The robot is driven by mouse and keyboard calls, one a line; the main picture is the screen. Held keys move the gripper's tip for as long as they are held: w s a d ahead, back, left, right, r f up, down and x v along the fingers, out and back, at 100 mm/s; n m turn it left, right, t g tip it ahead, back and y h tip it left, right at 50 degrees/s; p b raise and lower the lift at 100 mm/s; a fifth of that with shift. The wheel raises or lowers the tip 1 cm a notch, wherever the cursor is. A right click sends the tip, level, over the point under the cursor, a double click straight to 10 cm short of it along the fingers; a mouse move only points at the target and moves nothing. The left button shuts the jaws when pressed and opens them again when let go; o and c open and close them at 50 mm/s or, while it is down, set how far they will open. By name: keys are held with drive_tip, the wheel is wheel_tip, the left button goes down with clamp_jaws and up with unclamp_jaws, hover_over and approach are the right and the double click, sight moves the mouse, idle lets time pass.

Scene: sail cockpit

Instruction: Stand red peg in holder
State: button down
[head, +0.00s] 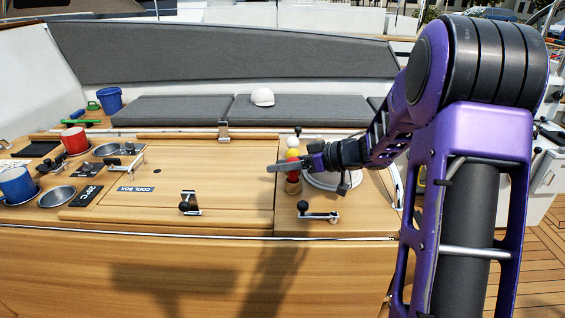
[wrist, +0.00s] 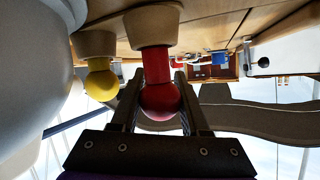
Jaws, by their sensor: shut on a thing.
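The red peg (wrist: 158,66) has a round ball head and a straight shaft. In the wrist view, which looks upside down, its shaft runs into the mouth of a wooden cup-shaped holder (wrist: 152,28); the shaft's lower end is hidden there. The peg looks upright. In the head view the red peg (head: 294,176) shows above the holder (head: 293,188), partly covered by a finger. My gripper (wrist: 155,84) is shut on the red peg just under its ball head, a finger on each side. It also shows in the head view (head: 288,166).
A yellow peg (wrist: 102,84) stands in a neighbouring holder (wrist: 96,43), close beside my fingers. A white ball head (head: 293,142) shows behind. A black-knobbed lever (head: 317,212) stands in front right. The cool box lid (head: 215,170) to the left has open room.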

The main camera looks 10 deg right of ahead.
drive_tip(key=shift+f, duration=0.25)
idle(0.4)
drive_tip(key=shift+f+p, duration=0.25)
drive_tip(key=shift+p, duration=0.05)
drive_tip(key=shift+f+p, duration=0.2)
drive_tip(key=shift+p, duration=0.85)
idle(0.9)
unclamp_jaws()
idle(0.5)
drive_tip(key=shift+r+p, duration=2.45)
drive_tip(key=shift+p, duration=0.05)
drive_tip(key=shift+r, duration=1.05)
